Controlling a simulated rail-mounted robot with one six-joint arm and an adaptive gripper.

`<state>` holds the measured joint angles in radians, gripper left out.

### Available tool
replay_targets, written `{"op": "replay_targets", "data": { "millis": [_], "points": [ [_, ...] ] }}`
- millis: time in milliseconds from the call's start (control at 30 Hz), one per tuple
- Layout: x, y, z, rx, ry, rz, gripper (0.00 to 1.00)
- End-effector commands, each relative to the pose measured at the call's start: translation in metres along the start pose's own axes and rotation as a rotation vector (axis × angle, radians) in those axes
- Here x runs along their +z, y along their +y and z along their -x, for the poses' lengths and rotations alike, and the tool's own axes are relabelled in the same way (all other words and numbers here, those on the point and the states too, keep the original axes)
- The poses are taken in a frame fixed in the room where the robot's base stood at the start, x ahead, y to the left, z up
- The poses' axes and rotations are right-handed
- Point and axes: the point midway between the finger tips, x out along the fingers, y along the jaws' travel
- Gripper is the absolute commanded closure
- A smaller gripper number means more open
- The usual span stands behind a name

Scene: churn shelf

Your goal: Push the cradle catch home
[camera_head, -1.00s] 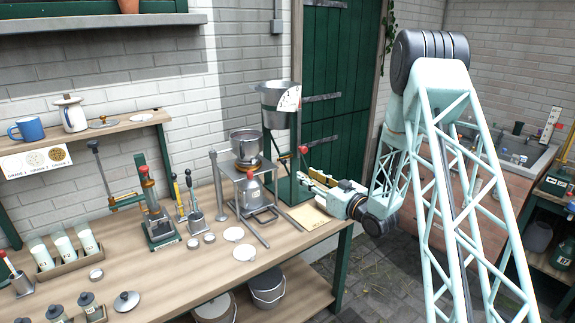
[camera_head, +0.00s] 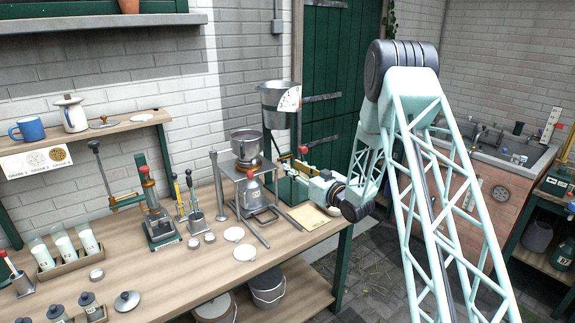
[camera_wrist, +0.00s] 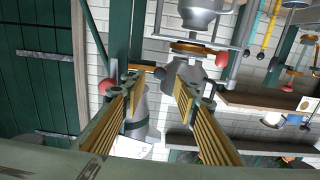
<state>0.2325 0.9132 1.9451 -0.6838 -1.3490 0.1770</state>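My gripper (camera_head: 297,166) is at the right end of the bench, by the green post that carries the grey hopper (camera_head: 277,96). In the wrist view my gripper (camera_wrist: 160,75) is open, with a clear gap between its gold-padded fingers. A red knob (camera_wrist: 108,86) is beside the left finger, outside the gap; it also shows in the head view (camera_head: 303,149) just above the fingers. A short brass-coloured bar (camera_wrist: 142,68) shows near the fingertips. I cannot tell which part is the cradle catch, or whether a finger touches anything.
A metal stand (camera_head: 242,176) with a bowl (camera_head: 245,145) and another red knob (camera_head: 251,169) is left of my gripper. A paper sheet (camera_head: 309,216) lies on the bench (camera_head: 200,265) below it. A green door (camera_head: 335,60) is behind. Small tools stand farther left.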

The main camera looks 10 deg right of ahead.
Motion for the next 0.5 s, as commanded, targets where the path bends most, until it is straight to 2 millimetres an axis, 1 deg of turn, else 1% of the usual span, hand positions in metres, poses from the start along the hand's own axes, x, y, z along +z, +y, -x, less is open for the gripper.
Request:
{"op": "replay_targets", "data": {
  "millis": [33,200,333,500],
  "points": [
    [0.000,0.000,-0.007,0.000,0.000,0.001,0.72],
    [-0.001,-0.001,-0.027,-0.001,0.001,0.000,0.72],
    [0.000,0.000,-0.037,0.000,0.000,0.000,0.72],
    [0.000,0.000,-0.045,0.000,0.000,0.000,0.72]
  ]
}}
